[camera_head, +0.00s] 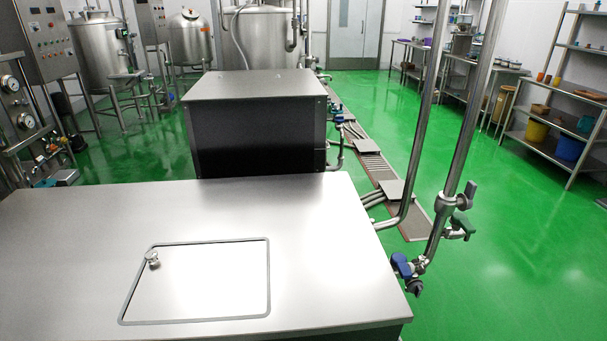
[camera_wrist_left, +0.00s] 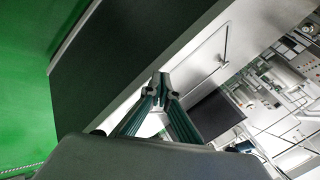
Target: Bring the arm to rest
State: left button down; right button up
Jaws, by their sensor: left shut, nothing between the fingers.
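My left gripper (camera_wrist_left: 160,84) shows in the left wrist view, with its two fingers meeting at the tips. It is shut and holds nothing. Beyond the fingertips are the edge and top of a steel cabinet, with the outline of its hatch (camera_wrist_left: 224,42); I cannot tell how far off they are. Neither of my arms shows in the head view, and my right gripper is in neither view.
A steel cabinet (camera_head: 70,240) with a closed hatch (camera_head: 205,280) fills the front left of the head view. Behind it stands a dark box (camera_head: 260,140). Upright pipes with valves (camera_head: 402,265) rise at its right side. Green floor (camera_head: 520,270) is clear to the right, before shelves (camera_head: 545,143).

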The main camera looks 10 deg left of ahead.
pick_arm(q)
jog(key=d+f+n+t+h, duration=0.3)
jog(key=d+f+h, duration=0.3)
jog(key=d+f, duration=0.5)
jog(key=shift+w+d+f, duration=0.25)
jog(key=shift+w+d, duration=0.05)
jog(key=shift+d, duration=1.15)
